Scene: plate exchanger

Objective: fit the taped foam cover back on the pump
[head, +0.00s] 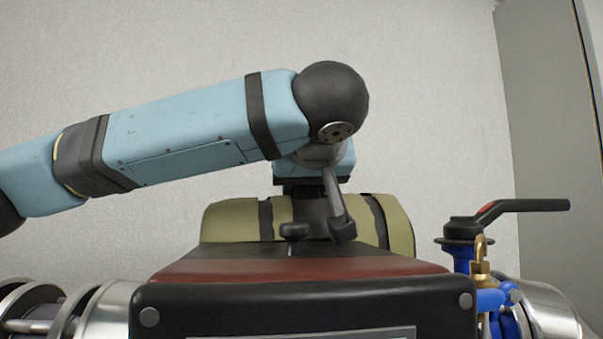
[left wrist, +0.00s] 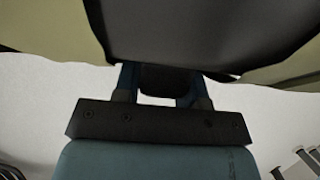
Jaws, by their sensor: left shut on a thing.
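The foam cover (head: 235,222) is a khaki, rounded shell with black tape bands. In the head view it shows behind a dark red and black housing. My left gripper (head: 310,195) comes down on the middle of the cover from above and is shut on it. In the left wrist view the fingers (left wrist: 160,82) sit around a small dark block beside a broad dark grey band, with khaki foam (left wrist: 42,25) on both sides. The cover's lower edge and the pump under it are hidden by the housing, so I cannot tell how it is seated. My right gripper is not in view.
The dark red-topped housing (head: 300,267) fills the front, with a small black knob (head: 294,231) in front of the cover. A black-handled valve (head: 515,206) on blue pipework stands at right. Metal flanges (head: 103,312) stand at left. A plain wall lies behind.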

